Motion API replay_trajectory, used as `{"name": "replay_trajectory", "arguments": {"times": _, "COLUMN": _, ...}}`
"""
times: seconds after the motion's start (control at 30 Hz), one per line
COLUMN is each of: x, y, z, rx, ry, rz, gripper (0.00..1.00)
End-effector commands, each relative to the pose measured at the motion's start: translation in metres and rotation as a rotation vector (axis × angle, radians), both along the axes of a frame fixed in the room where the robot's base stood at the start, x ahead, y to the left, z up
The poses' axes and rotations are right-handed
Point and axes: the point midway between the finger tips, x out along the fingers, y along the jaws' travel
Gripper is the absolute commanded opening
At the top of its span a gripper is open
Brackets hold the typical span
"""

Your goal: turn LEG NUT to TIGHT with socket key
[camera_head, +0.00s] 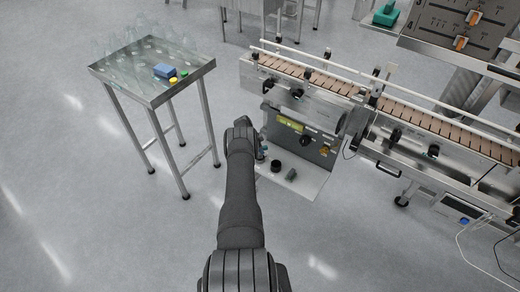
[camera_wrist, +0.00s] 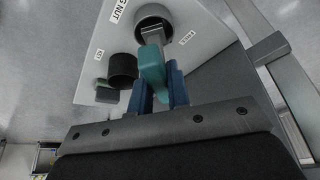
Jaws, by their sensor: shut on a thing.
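My gripper (camera_wrist: 158,84) is shut on the teal handle of the socket key (camera_wrist: 151,62) in the wrist view. The key's grey shaft runs up from the handle to a dark round fitting (camera_wrist: 154,20) on a white panel. A partly cut-off label beside it ends in "NUT". The shaft's end meets the fitting; how deep it sits is hidden. In the head view my arm covers the key and fingers.
On the white panel (camera_wrist: 200,35), a black cylinder (camera_wrist: 122,68) and a grey block (camera_wrist: 106,96) stand left of the key. A conveyor (camera_head: 310,75) runs behind the control box (camera_head: 300,135). A steel table (camera_head: 150,75) with clear bottles stands left.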

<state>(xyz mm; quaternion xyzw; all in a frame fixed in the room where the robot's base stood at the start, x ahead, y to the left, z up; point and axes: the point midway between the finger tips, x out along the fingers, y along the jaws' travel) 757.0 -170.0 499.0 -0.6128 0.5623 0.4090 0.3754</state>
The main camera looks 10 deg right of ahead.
Motion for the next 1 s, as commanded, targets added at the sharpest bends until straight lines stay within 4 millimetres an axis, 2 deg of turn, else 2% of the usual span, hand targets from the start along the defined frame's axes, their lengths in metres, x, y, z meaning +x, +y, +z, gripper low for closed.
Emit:
{"name": "replay_trajectory", "arguments": {"times": 0.33, "x": 0.0, "y": 0.0, "z": 0.001, "rx": 0.0, "ry": 0.0, "rz": 0.001, "gripper": 0.0}}
{"name": "replay_trajectory", "arguments": {"times": 1.0, "x": 0.0, "y": 0.0, "z": 0.028, "rx": 0.0, "ry": 0.0, "rz": 0.002, "gripper": 0.0}}
